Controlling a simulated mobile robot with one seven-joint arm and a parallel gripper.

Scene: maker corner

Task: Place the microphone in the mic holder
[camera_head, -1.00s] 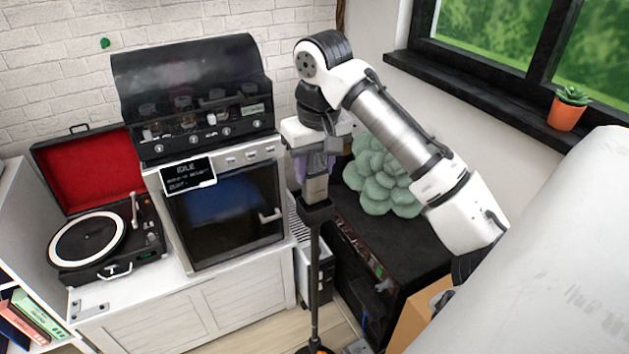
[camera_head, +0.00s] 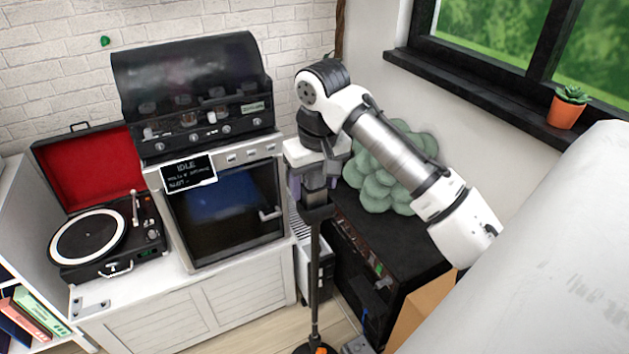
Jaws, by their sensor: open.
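The mic holder (camera_head: 317,211) is a dark cup-like piece on top of a thin black stand, whose pole (camera_head: 314,275) runs down to the floor. A dark grey upright piece (camera_head: 316,190), apparently the microphone, stands in or just above the holder; I cannot tell how deep it sits. My gripper (camera_head: 315,186) points down from above, open, with its fingers on either side of this piece. Contact between fingers and piece cannot be made out. The upper part of the piece is hidden by my gripper.
A black cabinet (camera_head: 405,248) with a green plant-like cushion (camera_head: 385,185) stands right behind the stand. A white oven unit (camera_head: 225,215) and a record player (camera_head: 100,240) are to the left. A cardboard box (camera_head: 422,305) sits at the lower right.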

